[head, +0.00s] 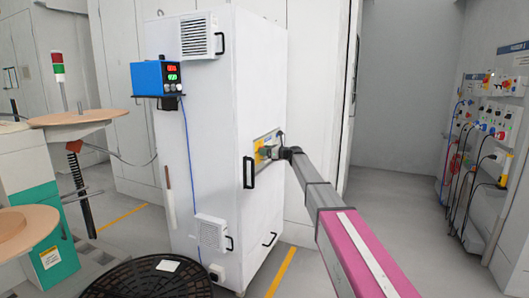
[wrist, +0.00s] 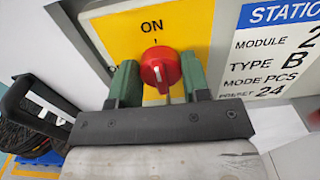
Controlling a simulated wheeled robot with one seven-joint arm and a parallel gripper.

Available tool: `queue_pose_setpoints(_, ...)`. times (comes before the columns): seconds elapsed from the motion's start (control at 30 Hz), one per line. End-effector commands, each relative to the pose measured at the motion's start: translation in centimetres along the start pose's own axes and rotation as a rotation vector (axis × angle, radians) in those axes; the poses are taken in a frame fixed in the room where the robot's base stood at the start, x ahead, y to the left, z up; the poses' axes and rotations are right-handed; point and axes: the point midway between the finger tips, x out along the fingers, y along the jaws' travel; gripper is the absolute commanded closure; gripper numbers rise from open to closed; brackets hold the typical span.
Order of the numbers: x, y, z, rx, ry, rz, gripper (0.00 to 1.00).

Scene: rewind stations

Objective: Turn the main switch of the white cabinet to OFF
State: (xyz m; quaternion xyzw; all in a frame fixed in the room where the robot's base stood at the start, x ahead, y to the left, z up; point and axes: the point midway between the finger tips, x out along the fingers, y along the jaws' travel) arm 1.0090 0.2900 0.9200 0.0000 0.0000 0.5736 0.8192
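The white cabinet (head: 225,120) stands in the middle of the head view. Its main switch is a red rotary knob (wrist: 161,68) on a yellow plate (wrist: 195,25) in the wrist view. The word ON is printed above the knob, and a short black tick shows just below it. A pale mark shows on the knob's face. My gripper (wrist: 160,82) has its two green fingers apart, one on each side of the knob. Whether they touch it is hard to tell. In the head view my gripper (head: 268,152) is at the cabinet's side panel.
A black door handle (head: 249,172) is just left of my gripper; a black handle also shows in the wrist view (wrist: 32,105). A blue power supply (head: 155,78) sits on a shelf at the cabinet's left. A black round mesh (head: 130,280) is in front. Floor is clear to the right.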

Motion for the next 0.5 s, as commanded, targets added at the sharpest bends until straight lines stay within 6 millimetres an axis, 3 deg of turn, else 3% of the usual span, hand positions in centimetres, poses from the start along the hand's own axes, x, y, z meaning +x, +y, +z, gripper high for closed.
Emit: queue_pose_setpoints(0.5, -0.03, 0.08, 0.0, -0.084, 0.0, 0.002, 0.8)
